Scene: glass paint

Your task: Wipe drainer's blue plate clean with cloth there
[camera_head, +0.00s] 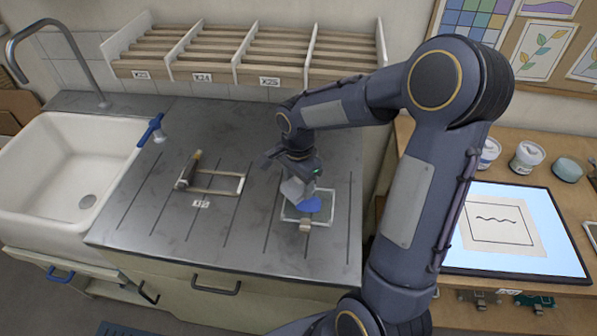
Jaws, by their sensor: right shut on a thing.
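The blue plate (325,214) lies flat on the grey metal drainer (250,235), a clear pane with a pale edge. A blue patch (312,205) shows on its middle. My right gripper (297,178) reaches down over the back left part of the plate and is shut on a pale grey cloth (293,191). The cloth is at the plate, beside the blue patch; I cannot tell how firmly it touches. The gripper and cloth hide part of the plate. My left gripper is not in view.
A small tan block (305,226) sits at the plate's front edge. The white sink (60,170) is further left. A wooden rack (245,55) stands behind. A lit panel (480,260) is right.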

